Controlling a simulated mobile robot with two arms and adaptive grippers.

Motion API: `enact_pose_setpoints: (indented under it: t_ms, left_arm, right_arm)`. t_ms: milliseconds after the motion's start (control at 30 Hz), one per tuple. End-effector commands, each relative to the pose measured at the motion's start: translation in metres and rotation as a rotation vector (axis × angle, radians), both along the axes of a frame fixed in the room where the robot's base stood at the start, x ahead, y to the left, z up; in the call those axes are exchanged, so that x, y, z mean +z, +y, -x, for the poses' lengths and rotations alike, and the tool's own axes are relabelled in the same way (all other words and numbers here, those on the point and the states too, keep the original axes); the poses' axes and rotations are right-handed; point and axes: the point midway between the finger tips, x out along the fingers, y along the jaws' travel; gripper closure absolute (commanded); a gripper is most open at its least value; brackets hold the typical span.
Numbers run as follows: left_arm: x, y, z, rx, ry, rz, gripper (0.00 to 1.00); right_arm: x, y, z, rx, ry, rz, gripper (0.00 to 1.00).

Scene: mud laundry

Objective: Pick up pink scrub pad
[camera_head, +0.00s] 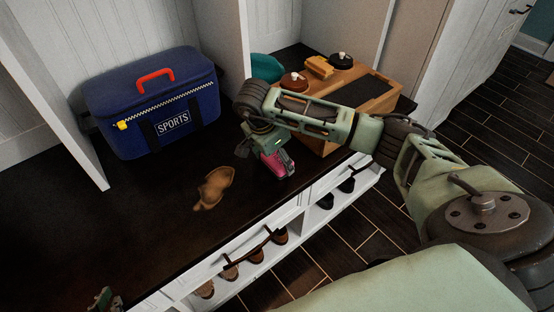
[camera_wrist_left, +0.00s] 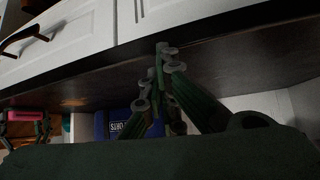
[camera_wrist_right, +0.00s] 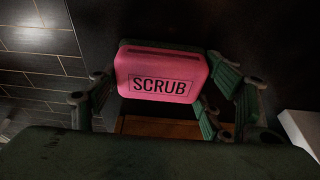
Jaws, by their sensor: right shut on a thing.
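The pink scrub pad (camera_head: 272,164) is beside the wooden box, near the front edge of the dark bench top. In the right wrist view the pad (camera_wrist_right: 160,85) shows its "SCRUB" label, with a finger at each side. My right gripper (camera_head: 277,158) is shut on it and partly hides it in the head view. The pad also shows at the left edge of the left wrist view (camera_wrist_left: 27,115). I cannot tell whether it touches the bench. My left gripper (camera_wrist_left: 164,48) is shut and empty; only a bit of it shows at the head view's bottom left.
A blue sports bag (camera_head: 155,100) stands at the back left of the bench. A brown, irregular item (camera_head: 213,187) lies on the bench left of the pad. A wooden box (camera_head: 318,138) bears brushes and a dark pad. Shoes (camera_head: 255,254) fill cubbies below. The bench's front left is clear.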

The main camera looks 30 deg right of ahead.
Motion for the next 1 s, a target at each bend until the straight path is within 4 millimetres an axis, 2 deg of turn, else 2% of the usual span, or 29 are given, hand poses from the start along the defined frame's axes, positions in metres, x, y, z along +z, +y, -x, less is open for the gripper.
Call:
enact_pose_setpoints:
  t_ms: [200, 367, 500, 733, 1000]
  left_arm:
    - [-0.001, 0.001, 0.003, 0.000, 0.021, -0.004, 1.00]
    - [-0.013, 0.008, 0.024, 0.008, 0.123, -0.027, 1.00]
    - [-0.025, 0.017, 0.050, 0.018, 0.247, -0.053, 1.00]
    - [-0.040, 0.035, 0.110, 0.040, 0.507, -0.105, 1.00]
    - [-0.032, 0.034, 0.107, 0.039, 0.493, -0.103, 1.00]
  right_arm:
    - [0.007, 0.000, -0.001, 0.000, -0.002, 0.000, 0.53]
    - [0.022, -0.001, -0.001, 0.000, -0.003, 0.001, 0.53]
    - [0.044, 0.000, -0.001, 0.001, -0.004, 0.001, 0.53]
    - [0.074, -0.020, 0.048, 0.000, 0.000, 0.004, 0.53]
    - [0.102, -0.038, 0.094, -0.001, 0.001, 0.002, 0.53]
